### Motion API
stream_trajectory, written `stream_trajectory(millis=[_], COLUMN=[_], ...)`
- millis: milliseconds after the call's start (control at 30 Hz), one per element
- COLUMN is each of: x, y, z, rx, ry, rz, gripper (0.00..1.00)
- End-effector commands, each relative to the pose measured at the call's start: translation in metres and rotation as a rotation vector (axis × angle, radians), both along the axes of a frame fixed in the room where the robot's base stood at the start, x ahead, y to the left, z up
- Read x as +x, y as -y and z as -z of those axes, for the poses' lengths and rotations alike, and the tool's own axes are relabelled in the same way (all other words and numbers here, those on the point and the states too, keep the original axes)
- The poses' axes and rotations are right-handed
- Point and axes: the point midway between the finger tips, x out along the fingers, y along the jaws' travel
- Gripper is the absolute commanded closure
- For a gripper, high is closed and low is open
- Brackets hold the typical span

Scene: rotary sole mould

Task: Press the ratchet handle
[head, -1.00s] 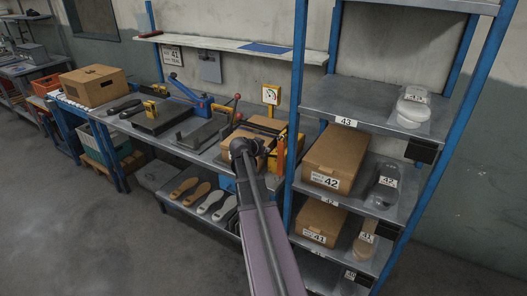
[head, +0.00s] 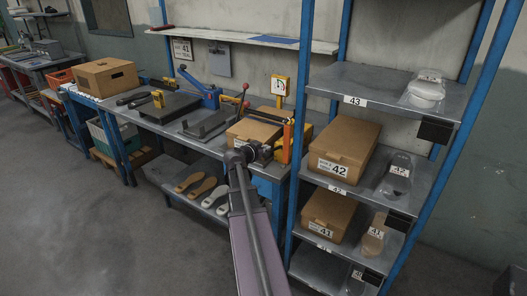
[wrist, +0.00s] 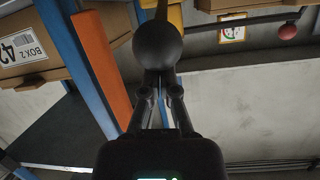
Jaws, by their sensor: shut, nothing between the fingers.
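A round black knob (wrist: 158,45) sits straight ahead of my gripper (wrist: 158,92) in the wrist view, on a dark rod that runs up behind it. I take this to be the ratchet handle's end. My gripper's two fingers are shut and empty, with their tips close against the knob; I cannot tell if they touch. In the head view my gripper (head: 262,151) is at the right end of the bench, in front of the yellow-and-orange press (head: 285,140). The arm's end hides part of the handle there.
An orange bar (wrist: 102,70) and a blue shelf post (wrist: 66,60) stand close to my gripper's left in the wrist view. A cardboard box (head: 252,130) is on the bench (head: 165,130). The shelf rack holds boxes, including one labelled 42 (head: 340,150). The floor at left is clear.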

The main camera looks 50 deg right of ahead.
Motion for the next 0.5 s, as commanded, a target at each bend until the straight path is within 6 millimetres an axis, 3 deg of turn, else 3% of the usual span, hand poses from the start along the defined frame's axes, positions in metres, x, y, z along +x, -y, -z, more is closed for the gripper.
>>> stream_trajectory(millis=[500], x=[-0.010], y=[0.000], z=[0.029], rx=[0.001], ry=[0.001], rz=[0.017], gripper=[1.00])
